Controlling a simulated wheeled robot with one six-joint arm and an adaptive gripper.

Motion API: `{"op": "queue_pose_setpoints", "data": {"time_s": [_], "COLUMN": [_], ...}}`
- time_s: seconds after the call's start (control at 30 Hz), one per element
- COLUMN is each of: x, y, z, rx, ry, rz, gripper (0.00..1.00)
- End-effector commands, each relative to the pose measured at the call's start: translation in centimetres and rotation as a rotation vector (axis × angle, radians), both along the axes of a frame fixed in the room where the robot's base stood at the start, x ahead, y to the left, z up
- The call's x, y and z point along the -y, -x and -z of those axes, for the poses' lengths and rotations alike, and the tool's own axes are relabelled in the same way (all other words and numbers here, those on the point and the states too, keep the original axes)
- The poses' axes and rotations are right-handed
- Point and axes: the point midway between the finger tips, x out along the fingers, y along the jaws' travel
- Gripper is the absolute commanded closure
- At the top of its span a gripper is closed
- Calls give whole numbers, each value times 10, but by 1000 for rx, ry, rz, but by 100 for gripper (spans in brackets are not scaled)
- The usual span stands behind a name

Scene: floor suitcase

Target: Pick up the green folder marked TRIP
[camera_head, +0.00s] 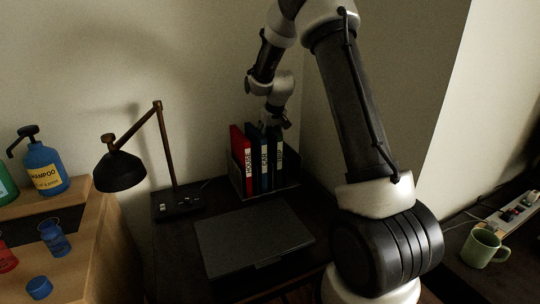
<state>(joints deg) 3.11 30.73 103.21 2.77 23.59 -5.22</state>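The folder marked TRIP (279,166) stands upright at the right end of a row in a dark file holder (263,196). Its white label faces me; its colour is too dark to tell for sure. A blue folder (253,140) and a red folder marked HOUSE (237,142) stand to its left. My gripper (277,122) is pointing down at the top of the TRIP folder and hides part of its upper edge. Its fingers are small and dark, so I cannot tell whether they are open or shut, or touching the folder.
A closed dark laptop (252,246) lies on the dark desk in front of the holder. A desk lamp (122,174) stands to the left. A green mug (482,248) and a power strip (512,216) are right.

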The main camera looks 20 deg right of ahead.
Motion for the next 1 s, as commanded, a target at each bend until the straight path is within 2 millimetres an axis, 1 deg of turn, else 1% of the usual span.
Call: {"op": "queue_pose_setpoints", "data": {"time_s": [0.57,0.6,0.67,0.7,0.83,1.0], "x": [0,0,0,0,0,0], "y": [0,0,0,0,0,0], "z": [5,5,5,5,4,4], "rx": [0,0,0,0,0,1], "ry": [0,0,0,0,0,0], "rz": [0,0,0,0,0,0], "gripper": [54,57,68,75,99,100]}}
